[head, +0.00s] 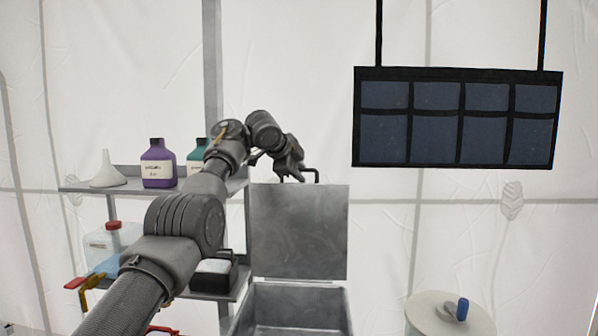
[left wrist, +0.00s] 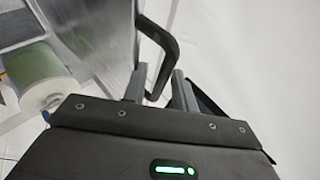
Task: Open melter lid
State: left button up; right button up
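The melter is a grey metal box (head: 292,300) at the bottom centre of the head view. Its lid (head: 298,235) stands raised, about upright, with the box open below it. The dark lid handle (head: 316,174) is at the lid's top edge; it also shows in the left wrist view (left wrist: 167,45). My left gripper (head: 296,174) is at the handle. In the left wrist view its two fingers (left wrist: 158,92) are apart, with the handle bar between them and gaps visible beside it. My right gripper is out of view.
A shelf (head: 70,187) at the left holds a white funnel (head: 108,171), a purple bottle (head: 157,165) and a teal bottle (head: 196,155). A dark panel (head: 457,118) hangs at the upper right. A round pale container (head: 432,315) stands at the lower right.

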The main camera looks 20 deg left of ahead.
pick_arm(q)
jog(key=b+v, duration=0.5)
jog(key=v, duration=0.5)
jog(key=shift+s+r+b, duration=0.2)
jog(key=shift+s+b, duration=0.05)
jog(key=shift+b, duration=0.1)
jog(key=shift+a, duration=0.15)
